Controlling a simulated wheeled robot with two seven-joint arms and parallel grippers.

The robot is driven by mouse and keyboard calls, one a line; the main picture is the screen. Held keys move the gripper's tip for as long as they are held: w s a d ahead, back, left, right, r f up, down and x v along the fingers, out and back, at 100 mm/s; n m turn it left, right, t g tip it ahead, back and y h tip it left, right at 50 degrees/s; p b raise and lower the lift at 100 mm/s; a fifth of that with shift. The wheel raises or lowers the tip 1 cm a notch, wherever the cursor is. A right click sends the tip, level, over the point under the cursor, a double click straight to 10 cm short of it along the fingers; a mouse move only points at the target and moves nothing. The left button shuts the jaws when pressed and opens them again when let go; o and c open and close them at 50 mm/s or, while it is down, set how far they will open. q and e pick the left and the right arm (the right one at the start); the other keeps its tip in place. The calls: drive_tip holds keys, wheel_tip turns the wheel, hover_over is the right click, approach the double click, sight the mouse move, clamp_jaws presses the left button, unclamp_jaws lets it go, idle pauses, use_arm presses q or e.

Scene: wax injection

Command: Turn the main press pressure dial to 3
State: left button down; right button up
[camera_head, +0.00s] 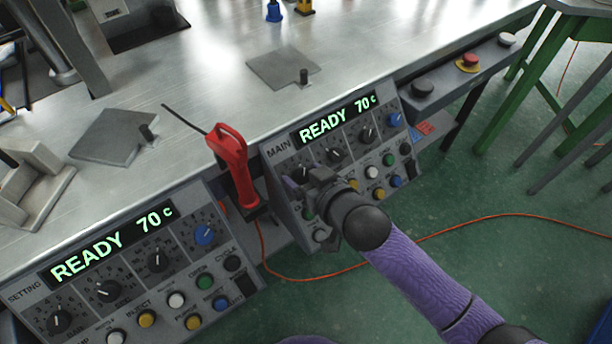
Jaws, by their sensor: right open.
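The MAIN press panel (352,128) is at the centre right, with a lit display (338,118) reading READY 70 c. Below the display is a row of dials: a black dial (303,171) at the left, two more black dials (334,155) (364,134), and a blue dial (395,119) at the right. Their small labels and scale numbers are too small to read. My right gripper (303,188) is open, at the lower left of this panel just below the leftmost dial. It hides part of the panel, and I cannot tell whether it touches. My left gripper is out of view.
A red-handled tool (230,160) stands left of the MAIN panel. The SETTING panel (213,277) with similar dials is at the lower left. Black and red push buttons (467,61) sit along the bench edge at the upper right. A grey plate (270,69) lies on the metal bench.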

drive_tip(key=shift+c, duration=0.8)
drive_tip(key=c, duration=0.7)
clamp_jaws()
drive_tip(key=shift+r+n, duration=0.1)
drive_tip(key=shift+n, duration=0.2)
drive_tip(key=shift+n+p, duration=0.6)
drive_tip(key=n+y+p, duration=0.1)
drive_tip(key=n, duration=0.1)
drive_tip(key=n+g+p, duration=0.1)
drive_tip(key=n, duration=0.2)
drive_tip(key=shift+r+g+y, duration=0.1)
drive_tip(key=shift+g+y, duration=0.2)
drive_tip(key=shift+y, duration=0.1)
drive_tip(key=n+g+p, duration=0.1)
drive_tip(key=n, duration=0.2)
drive_tip(key=shift+n, duration=0.4)
drive_tip(key=shift+n+g+y+p, duration=0.3)
drive_tip(key=shift+n+g+p, duration=0.1)
drive_tip(key=shift+n, duration=0.7)
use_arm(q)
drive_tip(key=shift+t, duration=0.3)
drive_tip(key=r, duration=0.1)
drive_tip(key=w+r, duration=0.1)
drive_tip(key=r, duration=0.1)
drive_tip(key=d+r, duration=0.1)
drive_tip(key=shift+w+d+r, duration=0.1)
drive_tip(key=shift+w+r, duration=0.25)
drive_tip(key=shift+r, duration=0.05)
use_arm(e)
drive_tip(key=shift+n, duration=0.4)
